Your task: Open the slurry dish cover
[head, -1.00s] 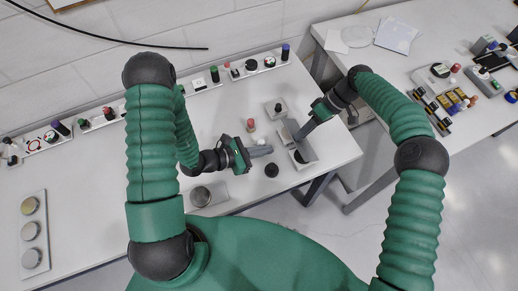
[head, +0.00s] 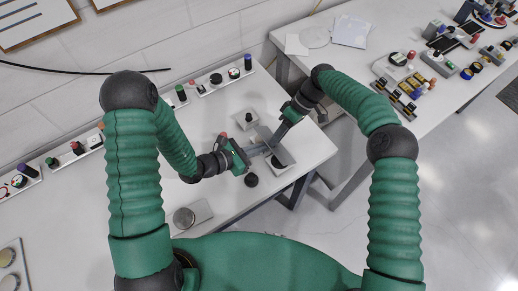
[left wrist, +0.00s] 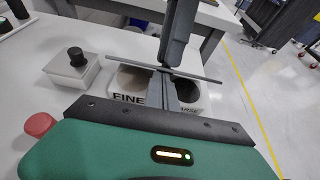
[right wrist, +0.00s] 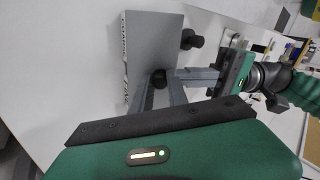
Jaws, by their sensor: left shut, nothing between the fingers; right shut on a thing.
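The slurry dish is a pale block with two round wells and the word FINE on its front, seen in the left wrist view (left wrist: 199,98). Its grey flat cover (head: 281,153) is tilted up above it in the head view. In the left wrist view the cover (left wrist: 205,77) shows nearly edge-on, with the wells partly visible below.
A small grey box with a black knob (left wrist: 75,56) and a red button (left wrist: 40,124) stand beside the dish. A black knob (head: 251,180) and a plate with a round metal lid (head: 184,217) are nearer me. The bench edge lies close right of the dish.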

